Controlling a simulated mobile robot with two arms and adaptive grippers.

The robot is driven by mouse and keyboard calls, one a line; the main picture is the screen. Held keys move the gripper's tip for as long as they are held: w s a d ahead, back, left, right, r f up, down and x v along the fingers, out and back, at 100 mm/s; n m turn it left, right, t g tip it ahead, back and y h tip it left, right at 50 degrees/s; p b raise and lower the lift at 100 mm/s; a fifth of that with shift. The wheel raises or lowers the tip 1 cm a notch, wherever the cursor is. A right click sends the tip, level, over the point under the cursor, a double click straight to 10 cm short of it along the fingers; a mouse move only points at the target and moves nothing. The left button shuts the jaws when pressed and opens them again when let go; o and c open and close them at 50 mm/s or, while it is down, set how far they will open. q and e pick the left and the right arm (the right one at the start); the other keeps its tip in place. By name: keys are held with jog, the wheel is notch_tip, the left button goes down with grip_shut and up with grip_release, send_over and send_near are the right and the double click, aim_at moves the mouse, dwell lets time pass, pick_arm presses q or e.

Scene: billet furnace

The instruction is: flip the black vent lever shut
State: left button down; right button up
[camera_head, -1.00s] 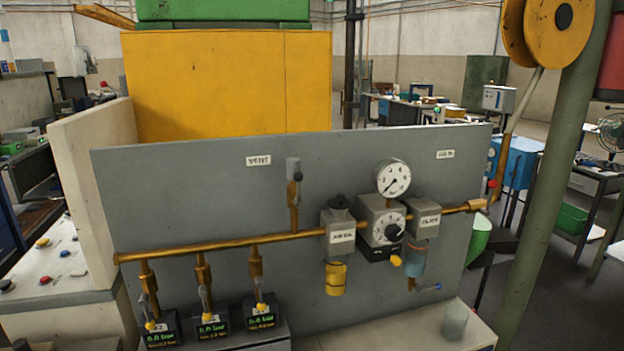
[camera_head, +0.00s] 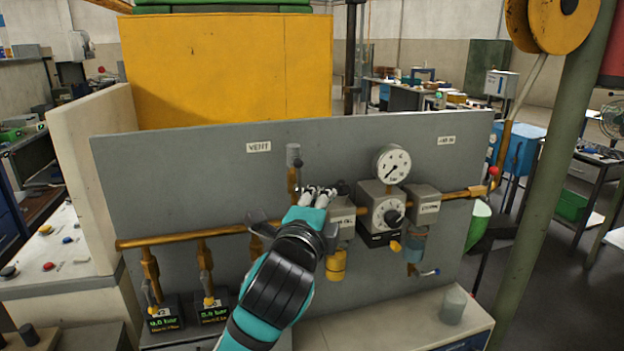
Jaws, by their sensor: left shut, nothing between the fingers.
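The vent valve (camera_head: 293,155) is a grey cylinder on a short brass riser beside the white VENT label (camera_head: 258,147). A small dark part, likely the black vent lever (camera_head: 298,163), shows at its lower right. Its exact angle is too small to tell. My left gripper (camera_head: 318,191) is shut and empty. Its fingers are just below and right of the vent valve, in front of the panel. I cannot tell whether they touch the riser. My teal and black arm hides the third lower branch and its display. My right gripper is not in view.
The brass manifold pipe (camera_head: 185,239) crosses the grey panel (camera_head: 190,190). Right of my gripper are a regulator (camera_head: 381,205), a round gauge (camera_head: 393,164) and a filter (camera_head: 426,206). A grey cup (camera_head: 453,306) stands on the bench. The panel above the gripper is clear.

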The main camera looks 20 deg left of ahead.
aim_at(299, 175)
pick_arm(q)
jog(key=w+a+p, duration=0.4)
jog(key=w, duration=0.4)
jog(key=shift+w+a+p, duration=0.2)
jog(key=shift+p, duration=0.1)
jog(key=shift+w+f, duration=0.1)
dwell(0.4)
